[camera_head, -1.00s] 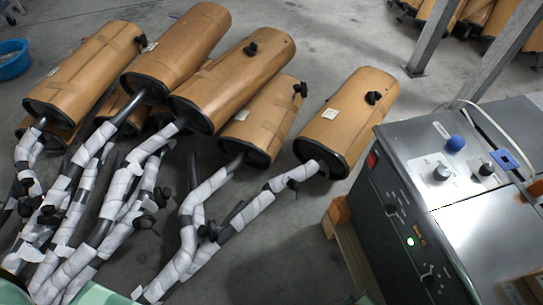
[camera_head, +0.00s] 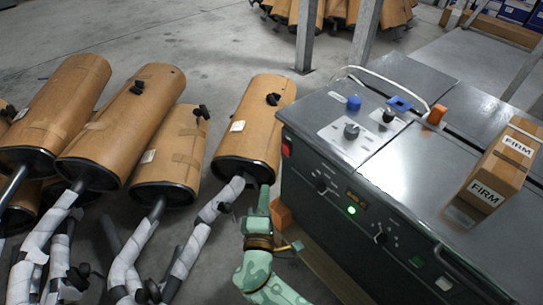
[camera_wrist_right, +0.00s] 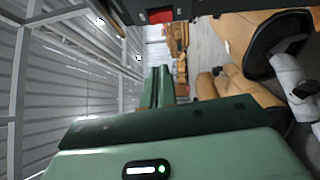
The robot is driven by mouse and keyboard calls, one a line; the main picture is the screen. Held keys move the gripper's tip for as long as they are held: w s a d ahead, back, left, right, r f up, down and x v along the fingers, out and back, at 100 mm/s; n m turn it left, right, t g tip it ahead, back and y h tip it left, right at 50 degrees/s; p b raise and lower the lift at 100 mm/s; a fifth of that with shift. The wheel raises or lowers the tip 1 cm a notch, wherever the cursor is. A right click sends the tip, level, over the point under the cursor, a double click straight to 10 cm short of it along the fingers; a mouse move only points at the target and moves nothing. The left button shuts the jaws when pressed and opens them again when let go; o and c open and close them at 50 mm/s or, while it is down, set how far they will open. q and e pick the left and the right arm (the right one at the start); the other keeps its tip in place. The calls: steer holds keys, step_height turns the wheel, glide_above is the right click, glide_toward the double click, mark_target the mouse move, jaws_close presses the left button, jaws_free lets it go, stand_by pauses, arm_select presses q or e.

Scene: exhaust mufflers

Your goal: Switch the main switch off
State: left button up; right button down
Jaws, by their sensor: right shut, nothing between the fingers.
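The grey control cabinet (camera_head: 372,225) stands at the right, with a dark front panel. A red switch (camera_head: 287,146) sits at the panel's upper left corner; a red part (camera_wrist_right: 160,15) on the dark body at the top of the right wrist view looks like the same switch. A green lamp (camera_head: 351,210) is lit on the panel, with black knobs beside it. My right gripper (camera_head: 264,190) is shut and empty, pointing up, below and left of the red switch and apart from it. Its closed fingers also show in the wrist view (camera_wrist_right: 159,76). My left gripper is out of view.
Cardboard-wrapped mufflers (camera_head: 255,125) with white-wrapped pipes stand close to the left of my right gripper. On the cabinet top are a blue knob (camera_head: 354,103), an orange block (camera_head: 437,114) and a FIRM box (camera_head: 506,165).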

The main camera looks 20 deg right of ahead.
mark_target(286, 149)
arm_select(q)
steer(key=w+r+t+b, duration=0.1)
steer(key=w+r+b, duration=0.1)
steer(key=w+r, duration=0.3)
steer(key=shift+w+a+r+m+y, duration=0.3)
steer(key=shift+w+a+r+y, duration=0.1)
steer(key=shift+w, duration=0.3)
arm_select(e)
steer(key=s+d+x, duration=0.1)
steer(key=d+x, duration=0.1)
steer(key=x, duration=1)
steer(key=shift+w+d, duration=0.25)
steer(key=shift+d, duration=0.25)
steer(key=shift+r, duration=0.1)
